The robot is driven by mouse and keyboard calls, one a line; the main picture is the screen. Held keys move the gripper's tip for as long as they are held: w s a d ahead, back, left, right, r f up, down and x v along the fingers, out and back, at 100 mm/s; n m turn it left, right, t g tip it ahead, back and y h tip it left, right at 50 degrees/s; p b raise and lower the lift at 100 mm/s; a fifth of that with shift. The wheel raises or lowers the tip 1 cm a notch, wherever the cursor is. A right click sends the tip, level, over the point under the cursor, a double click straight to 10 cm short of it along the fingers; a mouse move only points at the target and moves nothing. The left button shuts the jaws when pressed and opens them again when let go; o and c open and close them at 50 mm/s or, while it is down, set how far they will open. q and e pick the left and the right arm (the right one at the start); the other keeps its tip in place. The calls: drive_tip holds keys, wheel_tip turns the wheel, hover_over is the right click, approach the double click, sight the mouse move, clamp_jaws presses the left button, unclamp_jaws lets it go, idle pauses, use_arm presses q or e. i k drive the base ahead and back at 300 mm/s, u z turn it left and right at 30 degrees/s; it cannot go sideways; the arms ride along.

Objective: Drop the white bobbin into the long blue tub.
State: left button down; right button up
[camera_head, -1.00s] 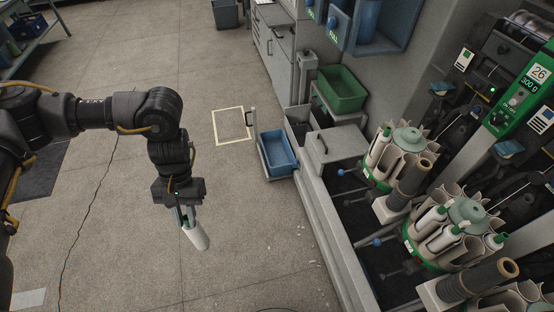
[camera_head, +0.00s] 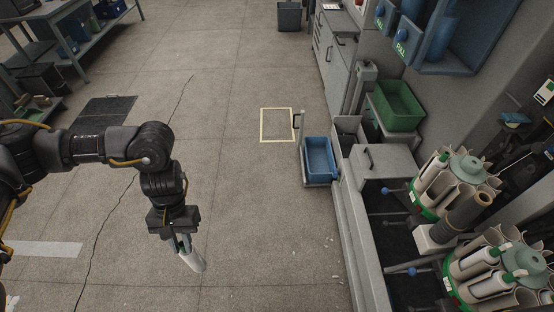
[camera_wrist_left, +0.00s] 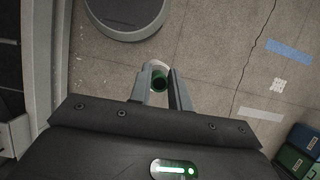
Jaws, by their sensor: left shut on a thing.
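My left gripper (camera_head: 183,243) is shut on the white bobbin (camera_head: 192,261), which hangs tilted below it over open floor. In the left wrist view the bobbin's green end (camera_wrist_left: 159,80) sits between the two fingers of my left gripper (camera_wrist_left: 160,88). My right gripper is not in view.
A green bin (camera_head: 398,105) stands beyond the blue tub. The winder with its bobbin carousels (camera_head: 458,180) fills the right side. A pale yellow square (camera_head: 278,125) is marked on the floor left of the cart.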

sight(315, 161)
drive_tip(key=u, duration=0.45)
drive_tip(key=i, duration=4.4)
drive_tip(key=z, duration=4.75)
